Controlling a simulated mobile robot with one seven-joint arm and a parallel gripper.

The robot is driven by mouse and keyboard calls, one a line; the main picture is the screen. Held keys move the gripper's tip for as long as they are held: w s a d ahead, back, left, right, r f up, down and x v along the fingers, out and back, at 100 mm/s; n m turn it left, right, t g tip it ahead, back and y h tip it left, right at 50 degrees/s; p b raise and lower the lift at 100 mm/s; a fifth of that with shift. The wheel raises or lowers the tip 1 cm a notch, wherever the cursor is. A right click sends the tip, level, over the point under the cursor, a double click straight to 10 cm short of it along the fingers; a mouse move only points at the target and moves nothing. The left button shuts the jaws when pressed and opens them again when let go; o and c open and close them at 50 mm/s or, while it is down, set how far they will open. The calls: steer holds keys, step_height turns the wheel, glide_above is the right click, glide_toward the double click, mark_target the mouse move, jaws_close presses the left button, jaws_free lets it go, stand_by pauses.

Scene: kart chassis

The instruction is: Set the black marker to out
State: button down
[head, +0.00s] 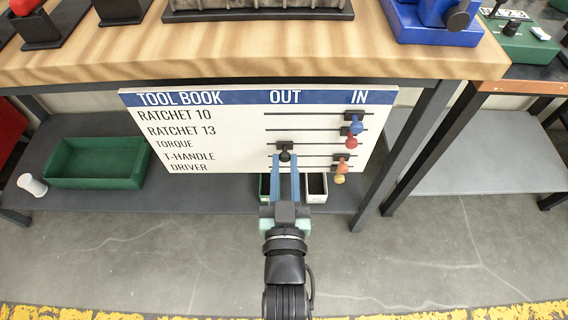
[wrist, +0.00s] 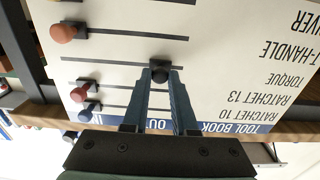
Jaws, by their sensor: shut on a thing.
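The white tool book board (head: 190,120) has a blue header with OUT and IN columns and several slots. The black marker (head: 284,147) is on the TORQUE row, under the OUT heading. It also shows in the wrist view (wrist: 160,66), where the picture is upside down. My gripper (head: 285,158) reaches up to the board from below and is shut on the black marker's knob, with one finger on each side. The fingertips hide part of the knob.
Blue (head: 356,127), red (head: 351,142), orange (head: 344,162) and yellow (head: 340,179) markers sit at the IN side on the other rows. A wooden workbench (head: 250,60) overhangs the board. A green bin (head: 95,163) and a white bin (head: 317,196) stand on the lower shelf.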

steer(key=c, duration=0.8)
jaws_free()
steer(key=shift+a, duration=0.4)
steer(key=shift+o, duration=0.5)
steer(key=shift+d, duration=0.15)
steer(key=shift+s, duration=0.1)
steer(key=s+p, duration=0.2)
steer(key=s, duration=1)
steer(key=shift+s, duration=0.4)
